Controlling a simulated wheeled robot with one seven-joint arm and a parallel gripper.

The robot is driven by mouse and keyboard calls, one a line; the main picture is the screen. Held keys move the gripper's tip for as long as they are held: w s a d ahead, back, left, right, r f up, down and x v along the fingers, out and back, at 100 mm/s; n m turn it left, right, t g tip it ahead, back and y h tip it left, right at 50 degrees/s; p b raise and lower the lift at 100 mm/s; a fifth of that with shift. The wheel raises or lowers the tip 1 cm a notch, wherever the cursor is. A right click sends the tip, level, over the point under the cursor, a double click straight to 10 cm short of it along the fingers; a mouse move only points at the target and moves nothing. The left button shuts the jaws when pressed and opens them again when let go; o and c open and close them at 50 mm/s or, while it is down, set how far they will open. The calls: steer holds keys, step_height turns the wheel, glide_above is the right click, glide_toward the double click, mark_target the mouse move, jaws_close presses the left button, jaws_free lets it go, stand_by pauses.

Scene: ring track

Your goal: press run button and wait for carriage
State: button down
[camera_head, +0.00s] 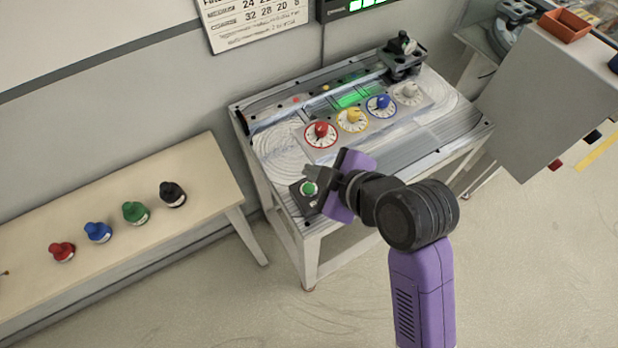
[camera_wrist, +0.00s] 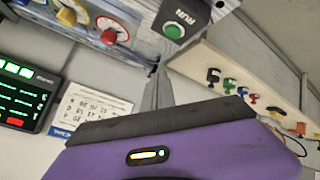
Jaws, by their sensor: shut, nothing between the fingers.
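The green run button (camera_head: 308,188) sits on a dark box at the near left corner of the ring-track table (camera_head: 400,165). In the wrist view, the run button (camera_wrist: 173,31) is at the top, on a dark housing marked RUN. My gripper (camera_head: 326,188) is shut and empty, just right of the button in the head view; whether it touches is unclear. In the wrist view, my gripper (camera_wrist: 160,130) fills the bottom, apart from the button in the picture. A black carriage-like block (camera_head: 403,60) with a dark knob stands at the track's far end.
Red (camera_head: 320,134), yellow (camera_head: 352,119), blue (camera_head: 380,105) and white (camera_head: 408,93) dials sit mid-table beside a lit green display (camera_head: 355,96). A wooden bench (camera_head: 110,235) at left holds several coloured knobbed pieces. A grey cabinet (camera_head: 545,95) stands right.

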steer(key=r+n, duration=0.1)
steer(key=w+r+n+g, duration=0.1)
steer(key=r, duration=0.1)
steer(key=shift+w+a+p, duration=0.1)
steer(key=shift+a+p, duration=0.1)
steer(key=shift+p, duration=0.1)
steer(key=b, duration=0.6)
glide_above(312, 191)
step_height(312, 191, down, 7)
steer(key=shift+r, duration=0.1)
steer(key=shift+f+b, duration=0.7)
steer(key=shift+f, duration=0.25)
steer(key=shift+f, duration=0.1)
stand_by(0.9)
steer(key=shift+f, duration=0.3)
